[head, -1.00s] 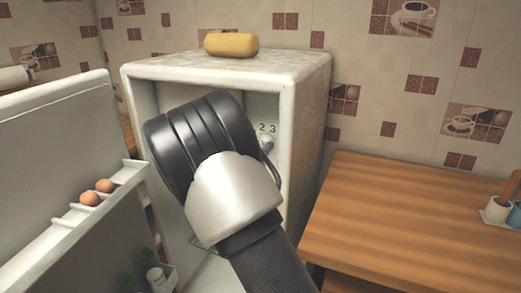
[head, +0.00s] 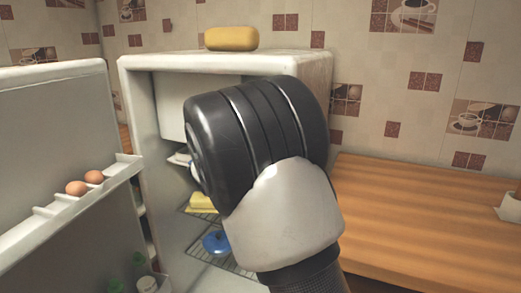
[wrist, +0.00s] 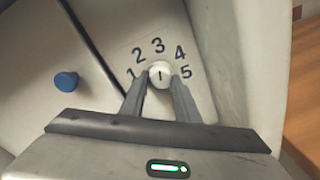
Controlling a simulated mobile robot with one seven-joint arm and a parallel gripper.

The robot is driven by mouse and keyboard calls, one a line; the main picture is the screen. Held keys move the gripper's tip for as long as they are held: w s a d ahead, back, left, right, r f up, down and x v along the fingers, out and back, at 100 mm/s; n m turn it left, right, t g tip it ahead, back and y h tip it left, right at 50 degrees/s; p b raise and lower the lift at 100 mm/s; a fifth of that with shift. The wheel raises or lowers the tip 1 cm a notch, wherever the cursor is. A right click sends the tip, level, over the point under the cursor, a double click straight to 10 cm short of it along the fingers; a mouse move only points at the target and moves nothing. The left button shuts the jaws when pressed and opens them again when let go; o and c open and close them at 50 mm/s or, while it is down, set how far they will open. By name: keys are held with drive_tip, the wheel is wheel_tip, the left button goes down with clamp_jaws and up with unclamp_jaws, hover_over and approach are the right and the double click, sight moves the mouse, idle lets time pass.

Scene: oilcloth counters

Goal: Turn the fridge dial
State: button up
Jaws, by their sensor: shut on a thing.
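The fridge dial (wrist: 160,74) is a small white knob with a dark pointer mark, on the fridge's inner right wall. In the wrist view the numbers 1 to 5 arc around it, and its mark stands roughly upright, near the 3. My gripper (wrist: 160,82) has one finger on each side of the knob and is shut on it. In the head view my arm hides the dial and the fingers. The fridge (head: 140,66) stands open, its door (head: 55,95) swung out to the left.
A yellow loaf-shaped object (head: 231,39) lies on top of the fridge. Two eggs (head: 77,188) sit in the door rack. Inside are wire shelves with a yellow item (head: 201,202) and a blue-lidded item (head: 215,242). A wooden counter (head: 420,215) stands to the right.

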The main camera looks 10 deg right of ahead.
drive_tip(key=shift+m+b, duration=0.3)
drive_tip(key=o, duration=1)
drive_tip(key=shift+o, duration=0.2)
drive_tip(key=shift+s, duration=0.1)
drive_tip(key=p+v, duration=0.2)
drive_tip(key=v, duration=1.5)
drive_tip(key=shift+s+a, duration=0.1)
drive_tip(key=shift+s, duration=0.05)
